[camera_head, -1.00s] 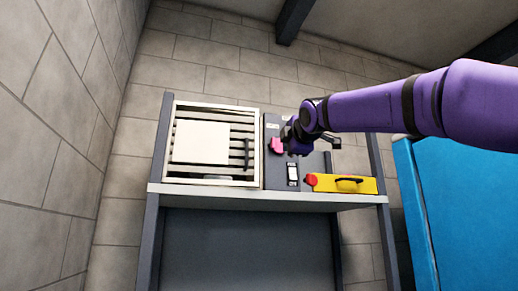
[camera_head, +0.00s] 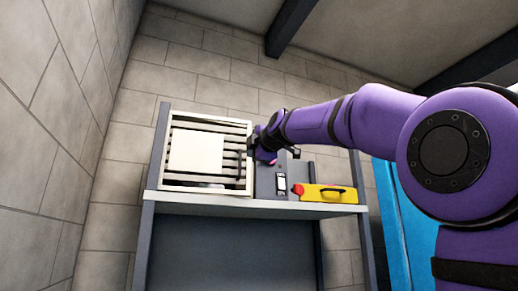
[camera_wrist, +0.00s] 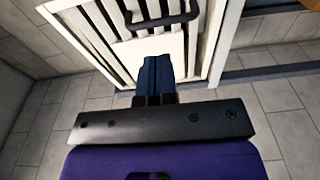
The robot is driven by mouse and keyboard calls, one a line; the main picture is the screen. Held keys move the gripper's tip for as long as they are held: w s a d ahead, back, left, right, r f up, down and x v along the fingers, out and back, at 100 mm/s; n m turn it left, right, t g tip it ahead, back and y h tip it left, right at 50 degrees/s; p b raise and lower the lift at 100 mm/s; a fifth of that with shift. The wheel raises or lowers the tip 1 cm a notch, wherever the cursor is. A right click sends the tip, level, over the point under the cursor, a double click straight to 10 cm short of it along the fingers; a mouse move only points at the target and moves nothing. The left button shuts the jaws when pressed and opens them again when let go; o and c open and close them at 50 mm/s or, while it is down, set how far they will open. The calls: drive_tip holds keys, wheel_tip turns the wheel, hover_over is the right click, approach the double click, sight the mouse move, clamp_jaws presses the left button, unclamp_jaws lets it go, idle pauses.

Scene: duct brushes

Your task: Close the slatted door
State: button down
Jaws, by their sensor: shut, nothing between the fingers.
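The slatted door (camera_head: 230,171) is cream and white, with a pale square plate (camera_head: 195,152) on its front. It fills the left part of the bench; I cannot tell from the head view how far ajar it stands. A dark bar handle (camera_head: 238,158) is near its right side. In the wrist view the door's pale frame (camera_wrist: 228,35) and the dark handle (camera_wrist: 160,22) show just beyond my fingers. My gripper (camera_wrist: 157,68) is shut and empty, at the door's right side close to the handle. I cannot tell whether it touches the door.
A grey panel with a switch (camera_head: 281,184) stands right of the door. A pink part (camera_head: 265,157) is half hidden by my gripper. A blue cabinet (camera_head: 386,215) is at the right.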

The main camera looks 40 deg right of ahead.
approach(243, 162)
drive_tip(key=w, duration=0.1)
drive_tip(key=w+a+f, duration=0.1)
drive_tip(key=w, duration=0.2)
drive_tip(key=shift+w+a+f, duration=0.1)
drive_tip(key=shift+a+f, duration=0.2)
drive_tip(key=shift+a, duration=0.05)
drive_tip(key=w+d, duration=0.1)
drive_tip(key=w, duration=0.2)
drive_tip(key=shift+d, duration=0.4)
drive_tip(key=shift+s, duration=0.1)
